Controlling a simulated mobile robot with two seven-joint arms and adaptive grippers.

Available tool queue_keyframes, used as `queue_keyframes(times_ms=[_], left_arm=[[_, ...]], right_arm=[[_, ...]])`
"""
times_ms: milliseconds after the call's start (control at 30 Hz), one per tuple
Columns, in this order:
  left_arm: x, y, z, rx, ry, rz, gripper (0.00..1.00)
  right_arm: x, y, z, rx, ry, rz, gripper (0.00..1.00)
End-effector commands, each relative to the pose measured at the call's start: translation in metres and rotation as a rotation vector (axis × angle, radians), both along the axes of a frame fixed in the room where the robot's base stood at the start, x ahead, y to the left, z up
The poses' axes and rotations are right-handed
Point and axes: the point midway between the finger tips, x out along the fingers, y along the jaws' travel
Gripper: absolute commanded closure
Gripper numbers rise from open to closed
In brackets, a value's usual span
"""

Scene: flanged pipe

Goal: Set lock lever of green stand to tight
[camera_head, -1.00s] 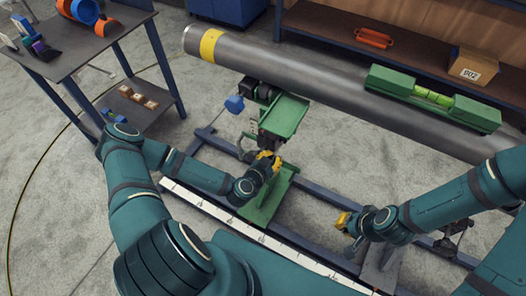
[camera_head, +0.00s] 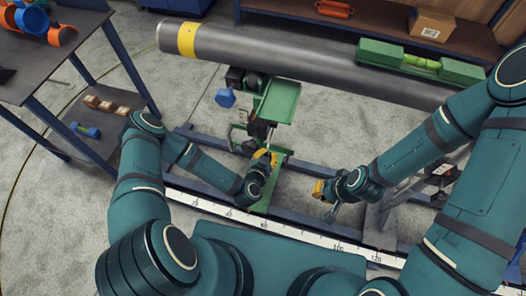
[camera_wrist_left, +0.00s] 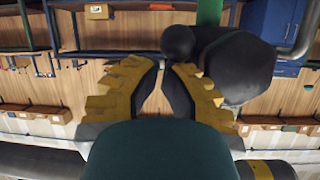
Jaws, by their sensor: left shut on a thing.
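The green stand (camera_head: 281,103) stands on the rail frame under the pipe, with a green tray-like upper part. My left gripper (camera_head: 264,157) is at the front of its post, beside dark fittings. In the left wrist view, my yellow-and-black fingers (camera_wrist_left: 165,72) close toward a black ball knob (camera_wrist_left: 178,41) at their tips. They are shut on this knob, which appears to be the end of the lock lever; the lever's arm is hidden. A large dark hexagonal part (camera_wrist_left: 240,68) is just behind. My right gripper (camera_head: 318,190) is right of the stand, apart from it; its opening is unclear.
The grey pipe (camera_head: 300,58) with a yellow band lies across the back, carrying a green level (camera_head: 420,62). A blue knob (camera_head: 225,97) projects left of the stand. A dark table (camera_head: 60,55) is at left. A white scale strip (camera_head: 290,232) runs in front.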

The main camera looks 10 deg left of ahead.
Motion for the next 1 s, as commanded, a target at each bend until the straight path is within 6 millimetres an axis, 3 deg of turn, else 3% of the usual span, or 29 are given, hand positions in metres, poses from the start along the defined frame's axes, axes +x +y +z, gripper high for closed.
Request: queue_keyframes(times_ms=[400,1000], left_arm=[[0.001,-0.005,-0.029,0.002,0.0,-0.002,1.0],[0.001,-0.003,-0.037,0.002,0.007,0.001,1.0]], right_arm=[[0.001,0.0,-0.005,0.0,-0.003,-0.001,1.0],[0.001,0.0,-0.006,0.0,-0.003,-0.001,1.0]])
